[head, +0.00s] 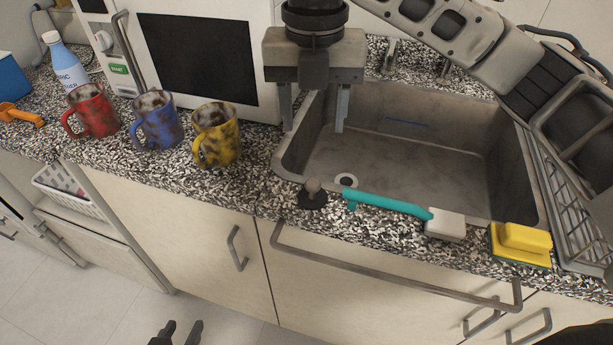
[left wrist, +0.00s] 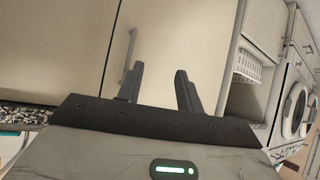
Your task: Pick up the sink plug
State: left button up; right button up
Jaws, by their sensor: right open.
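The sink plug (head: 313,197) is a small dark disc with an upright knob. It sits on the speckled counter just in front of the sink's near left corner. My right gripper (head: 314,118) points down, open and empty, above the sink's left side. It is higher than the plug and further back, apart from it. My left gripper (head: 181,332) is low at the bottom edge, in front of the cabinets and far from the plug. Its fingers also show in the left wrist view (left wrist: 158,88), apart with nothing between them.
The sink (head: 400,165) is empty. A turquoise brush (head: 385,203) and a yellow sponge (head: 520,243) lie right of the plug. Red (head: 91,112), blue (head: 158,122) and yellow (head: 217,137) stained mugs stand left. A dish rack (head: 580,215) is at the right.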

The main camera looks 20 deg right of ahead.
aim_at(313, 184)
jog(key=f, duration=0.9)
jog(key=s+f, duration=0.1)
jog(key=f, duration=0.4)
jog(key=c, duration=0.6)
